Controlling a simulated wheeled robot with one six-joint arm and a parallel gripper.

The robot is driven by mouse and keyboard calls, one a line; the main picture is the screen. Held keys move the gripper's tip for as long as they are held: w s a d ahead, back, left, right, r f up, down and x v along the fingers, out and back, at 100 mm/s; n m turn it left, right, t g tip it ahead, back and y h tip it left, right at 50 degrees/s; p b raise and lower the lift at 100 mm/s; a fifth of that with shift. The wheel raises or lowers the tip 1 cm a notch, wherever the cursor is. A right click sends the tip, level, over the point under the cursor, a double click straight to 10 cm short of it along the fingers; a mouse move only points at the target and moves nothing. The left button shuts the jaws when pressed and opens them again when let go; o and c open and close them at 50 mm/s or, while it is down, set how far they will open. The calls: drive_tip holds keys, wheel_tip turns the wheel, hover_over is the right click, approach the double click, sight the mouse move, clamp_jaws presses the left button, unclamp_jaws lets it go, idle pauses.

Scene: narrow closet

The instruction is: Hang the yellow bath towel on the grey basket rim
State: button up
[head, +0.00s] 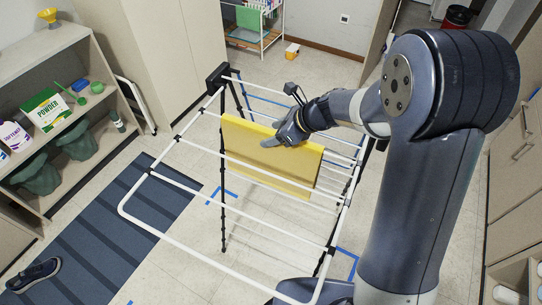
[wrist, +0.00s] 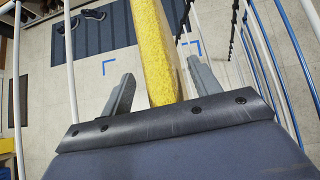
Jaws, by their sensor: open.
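The yellow bath towel (head: 262,165) hangs folded over a bar of the white drying rack (head: 185,221). In the wrist view the towel (wrist: 153,50) shows as a thick yellow band running between my two fingers. My gripper (head: 277,140) is at the towel's top edge, near its middle. In the wrist view my gripper (wrist: 163,95) is open, with one finger on each side of the towel and a visible gap on the left. I cannot make out a grey basket in either view.
A shelf unit (head: 98,50) at left holds a green powder box (head: 46,110), bottles and dark green bins (head: 75,143). A striped mat (head: 110,232) and a dark shoe (head: 33,275) lie on the floor. Rack bars surround my gripper. A trolley (head: 258,38) stands at the back.

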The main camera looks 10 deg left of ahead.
drive_tip(key=shift+c, duration=0.2)
clamp_jaws()
idle(0.4)
